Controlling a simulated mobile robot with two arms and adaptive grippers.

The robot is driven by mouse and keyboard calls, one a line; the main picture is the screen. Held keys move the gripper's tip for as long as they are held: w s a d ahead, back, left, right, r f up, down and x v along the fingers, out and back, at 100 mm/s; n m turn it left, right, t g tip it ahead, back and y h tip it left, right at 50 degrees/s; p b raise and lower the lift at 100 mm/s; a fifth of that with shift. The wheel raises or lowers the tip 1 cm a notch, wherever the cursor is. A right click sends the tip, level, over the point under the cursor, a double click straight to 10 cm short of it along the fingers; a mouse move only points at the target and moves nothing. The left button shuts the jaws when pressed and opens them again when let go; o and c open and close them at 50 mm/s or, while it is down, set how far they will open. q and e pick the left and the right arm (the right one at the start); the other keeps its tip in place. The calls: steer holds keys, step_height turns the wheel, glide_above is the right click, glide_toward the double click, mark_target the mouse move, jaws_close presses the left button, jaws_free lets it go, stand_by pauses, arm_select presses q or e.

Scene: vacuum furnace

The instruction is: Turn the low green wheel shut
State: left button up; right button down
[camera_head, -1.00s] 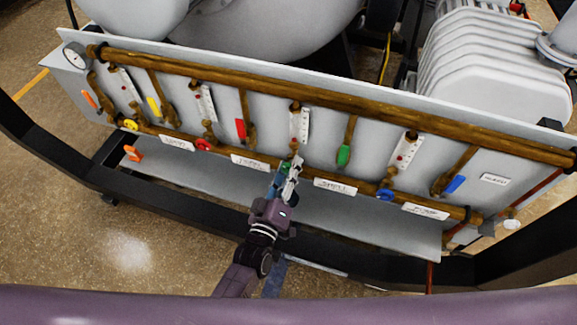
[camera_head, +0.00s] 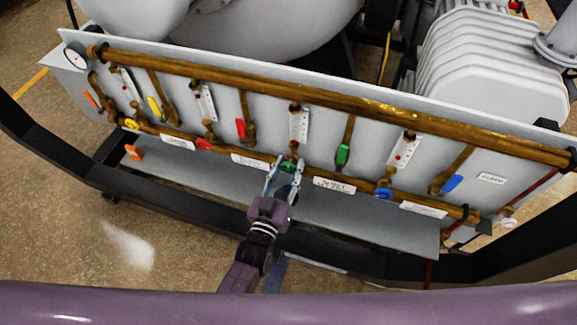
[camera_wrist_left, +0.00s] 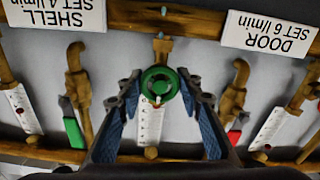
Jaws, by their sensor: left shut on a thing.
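The low green wheel (camera_head: 288,165) sits on the lower brown pipe, near the middle of the panel, below a white flow gauge. My left gripper (camera_head: 285,168) reaches up to it from the front, with one finger on each side of the wheel. In the left wrist view the green wheel (camera_wrist_left: 160,86) lies between the two fingertips of my left gripper (camera_wrist_left: 159,84), which are shut on its rim. The wheel's round face shows clearly there. My right gripper is in neither view.
Along the lower pipe are a yellow wheel (camera_head: 131,124), a red wheel (camera_head: 203,144) and a blue wheel (camera_head: 384,194). Coloured lever handles hang above, including a red one (camera_head: 240,128) and a green one (camera_head: 342,154). White labels flank the green wheel. A black frame bar runs below.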

arm_select(q)
steer(key=shift+f, duration=0.1)
stand_by(0.4)
steer(key=o, duration=1.2)
steer(key=v, duration=1.2)
steer(key=s+a+f+g+y, duration=0.1)
steer(key=s+a+f+g, duration=0.25)
steer(key=f, duration=0.65)
steer(key=s+a+f+m+g+y, duration=0.15)
steer(key=s+f, duration=0.25)
steer(key=f, duration=0.5)
steer(key=s+a+f+n+g, duration=0.1)
steer(key=s+a+f+g, duration=0.25)
steer(key=f, duration=0.65)
steer(key=s+a+f+g+y, duration=0.1)
steer(key=s+a+f+g, duration=0.3)
steer(key=s, duration=0.7)
steer(key=s+a+f+g+y, duration=0.2)
steer(key=s+a+f+g, duration=0.1)
steer(key=s+a+f, duration=0.4)
steer(key=s+f, duration=0.2)
steer(key=s, duration=0.2)
steer(key=shift+s+a+f+g, duration=0.2)
steer(key=shift+s+f+g, duration=0.1)
steer(key=shift+g, duration=0.05)
